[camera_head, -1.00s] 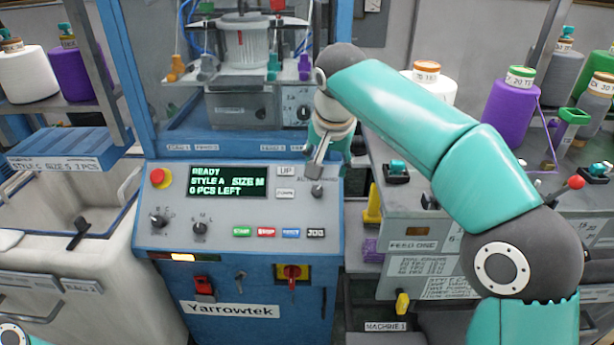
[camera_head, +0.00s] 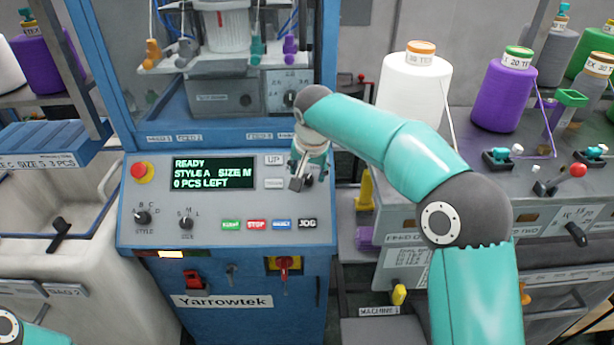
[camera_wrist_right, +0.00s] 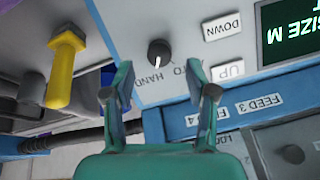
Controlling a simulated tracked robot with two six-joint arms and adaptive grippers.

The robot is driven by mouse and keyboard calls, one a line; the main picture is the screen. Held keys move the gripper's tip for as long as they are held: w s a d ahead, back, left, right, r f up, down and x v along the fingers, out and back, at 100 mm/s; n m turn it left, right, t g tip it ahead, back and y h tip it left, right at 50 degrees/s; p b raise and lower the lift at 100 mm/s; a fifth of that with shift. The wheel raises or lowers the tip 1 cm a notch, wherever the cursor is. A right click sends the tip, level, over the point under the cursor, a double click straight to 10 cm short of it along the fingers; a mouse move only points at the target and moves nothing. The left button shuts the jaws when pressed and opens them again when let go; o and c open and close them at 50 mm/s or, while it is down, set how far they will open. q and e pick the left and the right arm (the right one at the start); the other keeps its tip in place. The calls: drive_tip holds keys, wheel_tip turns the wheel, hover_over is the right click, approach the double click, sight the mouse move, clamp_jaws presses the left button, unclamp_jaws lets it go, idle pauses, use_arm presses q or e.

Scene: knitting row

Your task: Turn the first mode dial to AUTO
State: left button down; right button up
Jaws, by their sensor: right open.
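The first mode dial (camera_wrist_right: 159,53) is a small dark knob with a white pointer mark on the grey panel. In the right wrist view its mark points down the picture, toward the HAND lettering; the AUTO lettering is partly hidden by a finger. My right gripper (camera_wrist_right: 160,93) is open, its two fingers spread on either side of the space just below the dial in that view, with nothing between the tips. In the head view the right gripper (camera_head: 298,182) is at the panel's right end and mostly covers the dial. My left gripper is out of view.
UP (camera_wrist_right: 230,70) and DOWN (camera_wrist_right: 222,26) buttons sit close beside the dial. The display (camera_head: 213,173) reads READY, STYLE A, SIZE M, 0 PCS LEFT. A red emergency button (camera_head: 139,170) is at the panel's left. A yellow handle (camera_wrist_right: 63,68) stands off the panel's edge.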

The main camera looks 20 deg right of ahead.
sight(307, 179)
drive_tip(key=shift+x, duration=2.15)
drive_tip(key=shift+c, duration=0.2)
clamp_jaws()
